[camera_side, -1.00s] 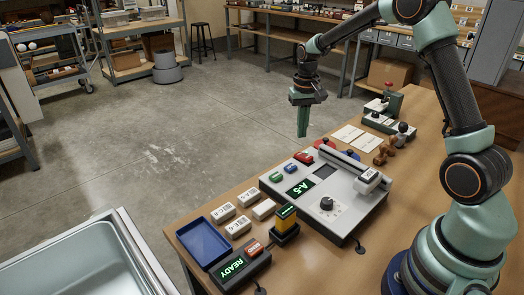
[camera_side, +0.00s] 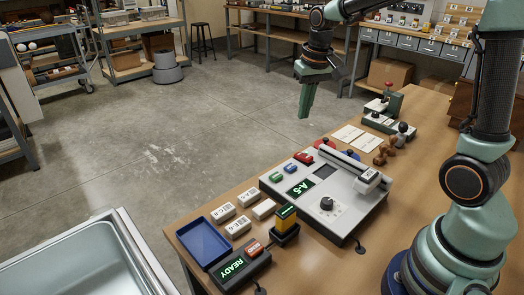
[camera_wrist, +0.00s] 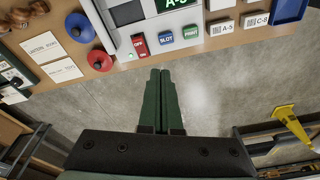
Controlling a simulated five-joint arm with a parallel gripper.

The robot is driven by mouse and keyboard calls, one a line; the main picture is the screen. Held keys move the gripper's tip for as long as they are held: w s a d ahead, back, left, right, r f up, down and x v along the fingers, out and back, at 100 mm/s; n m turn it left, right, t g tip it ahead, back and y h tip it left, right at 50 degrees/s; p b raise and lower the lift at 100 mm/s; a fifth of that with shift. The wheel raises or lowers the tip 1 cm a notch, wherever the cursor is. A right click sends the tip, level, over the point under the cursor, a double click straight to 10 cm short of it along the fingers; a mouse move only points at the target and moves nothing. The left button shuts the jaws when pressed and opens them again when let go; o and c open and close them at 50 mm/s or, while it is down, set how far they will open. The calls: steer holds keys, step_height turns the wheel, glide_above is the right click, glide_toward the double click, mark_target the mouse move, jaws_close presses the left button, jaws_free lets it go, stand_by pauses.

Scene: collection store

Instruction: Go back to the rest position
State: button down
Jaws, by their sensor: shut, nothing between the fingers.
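My gripper (camera_side: 305,115) is shut and empty. In the side view it hangs in the air beyond the table's far edge, above and behind the grey console (camera_side: 350,205). My arm bends over the right side of the table in the side view.
A steel sink (camera_side: 80,262) stands front left. Open floor lies behind the table.

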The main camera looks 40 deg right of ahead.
steer(key=s+a+r+n+t, duration=0.3)
steer(key=s+a, duration=0.4)
steer(key=s, duration=0.5)
steer(key=shift+s+a+r+n+t, duration=0.25)
steer(key=shift+a+r+n+t, duration=0.05)
steer(key=shift+r+n, duration=0.25)
